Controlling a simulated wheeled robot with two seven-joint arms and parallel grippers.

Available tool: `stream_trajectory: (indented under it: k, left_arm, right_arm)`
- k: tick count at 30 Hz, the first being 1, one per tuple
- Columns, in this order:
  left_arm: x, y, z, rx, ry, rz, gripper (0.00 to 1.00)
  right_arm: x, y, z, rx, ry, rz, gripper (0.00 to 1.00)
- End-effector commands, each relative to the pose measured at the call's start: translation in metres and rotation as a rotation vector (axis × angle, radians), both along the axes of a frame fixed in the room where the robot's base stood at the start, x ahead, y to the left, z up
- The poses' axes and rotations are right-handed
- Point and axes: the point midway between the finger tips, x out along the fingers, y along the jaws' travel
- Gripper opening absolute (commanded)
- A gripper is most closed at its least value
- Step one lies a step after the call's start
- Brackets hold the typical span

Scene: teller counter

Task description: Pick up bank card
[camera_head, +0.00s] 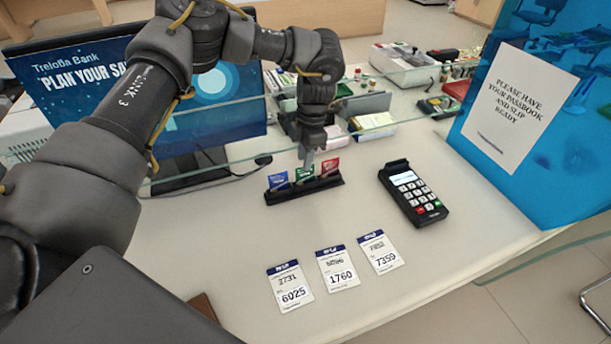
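Three small cards stand upright in a black slotted holder (318,190) on the counter: a blue card (278,181) at the left, a green card (304,174) in the middle and a red card (330,167) at the right. My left gripper (308,160) points down right at the green card's top edge. Its fingers look narrow and close together, and I cannot tell whether they touch or grip the card. My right gripper is not in view.
A black card terminal (413,192) lies right of the holder. Three numbered paper slips (338,268) lie in front. A glass partition (225,135) runs behind the holder, with a blue bank screen (95,85) beyond. A blue sign panel (540,120) stands at the right.

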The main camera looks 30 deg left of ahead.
Motion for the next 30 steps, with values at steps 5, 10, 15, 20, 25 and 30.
stream_trajectory:
  k: [5, 10, 15, 20, 25, 30]
  left_arm:
    - [0.0, 0.0, -0.005, 0.0, -0.001, 0.0, 0.27]
    - [-0.003, -0.001, -0.019, 0.0, 0.002, -0.001, 0.27]
    - [-0.005, -0.001, -0.045, 0.001, 0.002, 0.0, 0.27]
    - [-0.006, 0.0, -0.056, 0.001, 0.001, 0.0, 0.27]
    - [-0.006, 0.0, -0.057, 0.001, -0.001, 0.0, 0.27]
    - [-0.006, 0.0, -0.057, 0.001, -0.001, 0.0, 0.1]
  right_arm:
    - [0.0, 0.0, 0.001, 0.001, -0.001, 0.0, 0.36]
    - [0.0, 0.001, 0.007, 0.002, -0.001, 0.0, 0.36]
    - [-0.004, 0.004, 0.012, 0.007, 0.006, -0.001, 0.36]
    - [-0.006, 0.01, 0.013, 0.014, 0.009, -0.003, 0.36]
    - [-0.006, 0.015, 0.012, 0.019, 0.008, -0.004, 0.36]
    - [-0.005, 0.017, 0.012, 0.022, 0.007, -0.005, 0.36]
